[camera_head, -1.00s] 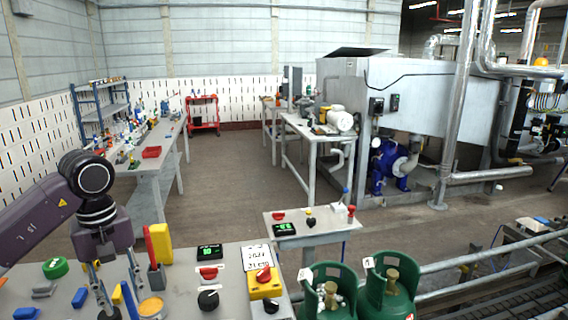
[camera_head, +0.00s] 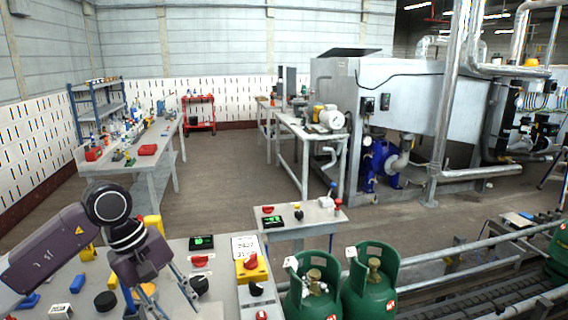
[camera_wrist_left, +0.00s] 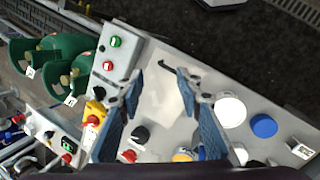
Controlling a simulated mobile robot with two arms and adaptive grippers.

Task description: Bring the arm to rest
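My left arm (camera_head: 60,250) comes in from the left in the head view, with its dark wrist over the near bench. Its gripper (camera_head: 165,300) points down above the bench top, and its tips run close to the lower edge of the picture. In the left wrist view the two blue-padded fingers (camera_wrist_left: 160,125) stand wide apart with nothing between them but the bench surface beyond. The left gripper is open and empty. My right arm and gripper are in neither view.
The near bench (camera_head: 222,276) carries knobs, displays, a yellow box with a red knob (camera_head: 251,266) and coloured blocks. Green gas cylinders (camera_head: 370,290) stand right of it, by the conveyor rails (camera_head: 450,270). A small control table (camera_head: 315,222) stands behind. Open floor (camera_head: 230,180) lies beyond.

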